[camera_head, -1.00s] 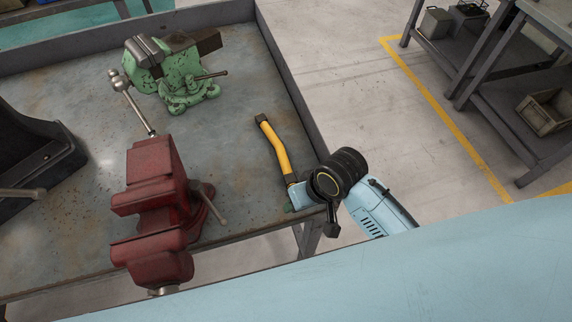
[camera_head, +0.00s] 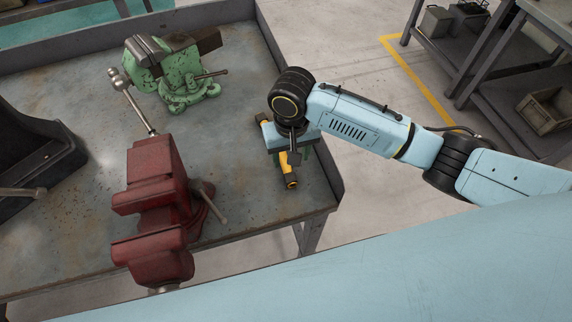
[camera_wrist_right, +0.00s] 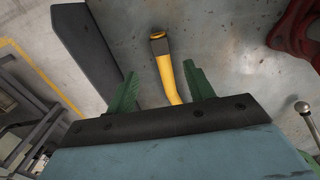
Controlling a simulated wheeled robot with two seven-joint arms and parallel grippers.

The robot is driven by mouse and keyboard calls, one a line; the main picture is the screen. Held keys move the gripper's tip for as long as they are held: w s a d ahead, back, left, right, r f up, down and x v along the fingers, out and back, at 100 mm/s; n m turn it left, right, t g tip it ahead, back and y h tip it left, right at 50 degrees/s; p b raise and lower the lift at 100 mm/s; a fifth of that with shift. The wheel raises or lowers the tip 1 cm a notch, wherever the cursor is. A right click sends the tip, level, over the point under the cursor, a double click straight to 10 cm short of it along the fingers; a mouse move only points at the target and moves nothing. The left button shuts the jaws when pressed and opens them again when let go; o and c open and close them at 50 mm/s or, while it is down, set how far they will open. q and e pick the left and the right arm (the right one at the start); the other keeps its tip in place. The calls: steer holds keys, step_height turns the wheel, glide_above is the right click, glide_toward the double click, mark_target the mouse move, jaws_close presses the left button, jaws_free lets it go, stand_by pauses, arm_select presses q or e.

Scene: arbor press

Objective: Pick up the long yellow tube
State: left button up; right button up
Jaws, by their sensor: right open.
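The long yellow tube (camera_head: 284,163) has dark ends and lies on the metal workbench near its right edge. My right gripper (camera_head: 291,150) is above it, and the wrist hides the tube's middle in the head view. In the right wrist view the tube (camera_wrist_right: 167,75) runs between the two green fingers of my open right gripper (camera_wrist_right: 160,88), with a gap on each side. Its near part is hidden behind the gripper body. I cannot tell the height of the fingers over the bench. My left gripper is not in view.
A red vise (camera_head: 157,200) stands at the bench's front, left of the tube. A green vise (camera_head: 175,72) stands behind it. The bench's raised right rim (camera_head: 270,40) is close to the tube. Bare bench top (camera_head: 230,125) lies between the vises and the tube.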

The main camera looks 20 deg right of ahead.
mark_target(290, 176)
step_height(290, 176, down, 3)
steer(key=shift+r, duration=0.1)
steer(key=f, duration=0.5)
steer(key=shift+s+a+f, duration=0.1)
steer(key=shift+s, duration=0.3)
jaws_close()
